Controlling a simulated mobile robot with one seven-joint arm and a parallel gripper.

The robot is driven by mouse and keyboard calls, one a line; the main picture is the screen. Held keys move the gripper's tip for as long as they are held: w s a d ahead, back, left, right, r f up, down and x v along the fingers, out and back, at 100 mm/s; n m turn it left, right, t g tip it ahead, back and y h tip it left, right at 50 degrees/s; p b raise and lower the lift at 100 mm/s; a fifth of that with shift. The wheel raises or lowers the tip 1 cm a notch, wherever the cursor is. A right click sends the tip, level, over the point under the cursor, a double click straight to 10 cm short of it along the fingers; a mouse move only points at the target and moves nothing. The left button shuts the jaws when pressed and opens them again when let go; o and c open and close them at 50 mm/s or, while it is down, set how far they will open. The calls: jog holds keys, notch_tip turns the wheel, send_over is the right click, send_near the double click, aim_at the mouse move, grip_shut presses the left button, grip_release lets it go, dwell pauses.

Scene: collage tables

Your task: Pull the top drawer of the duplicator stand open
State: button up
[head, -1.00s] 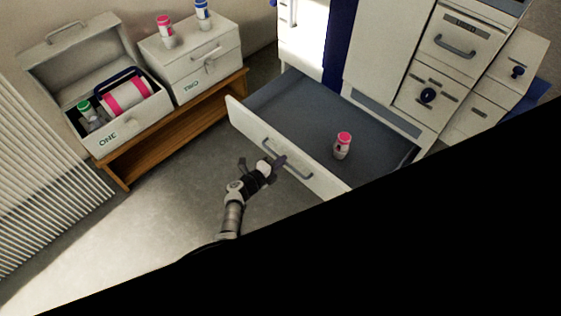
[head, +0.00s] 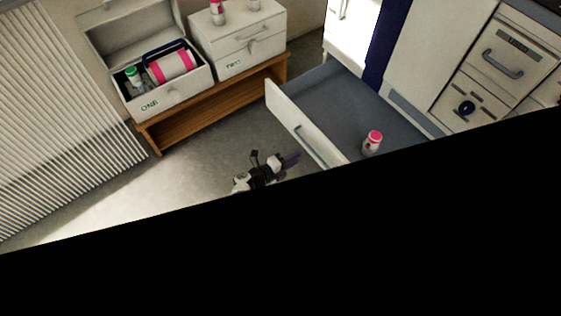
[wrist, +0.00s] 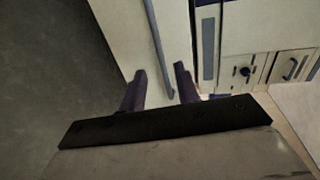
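The drawer (head: 283,103) of the large white unit stands pulled well out, with a pale front and a dark grey inside. Its grey bar handle (head: 312,147) is on the front and also shows in the wrist view (wrist: 154,35). A small pink-capped bottle (head: 372,143) stands inside the drawer. My gripper (head: 291,159) is just in front of the handle, at its left in the head view. In the wrist view its two dark fingers (wrist: 160,72) are apart, with the handle bar between them in the picture; contact cannot be told. The black area hides the drawer's near end.
A wooden bench (head: 205,108) at the back left carries an open box marked ONE (head: 180,95) and a drawer box marked TWO (head: 238,62). More drawers with handles (head: 503,63) are at the right. Grey floor (head: 215,150) is clear left of my gripper.

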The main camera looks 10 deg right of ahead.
jog(key=p+v, duration=0.2)
jog(key=v, duration=0.4)
dwell(0.4)
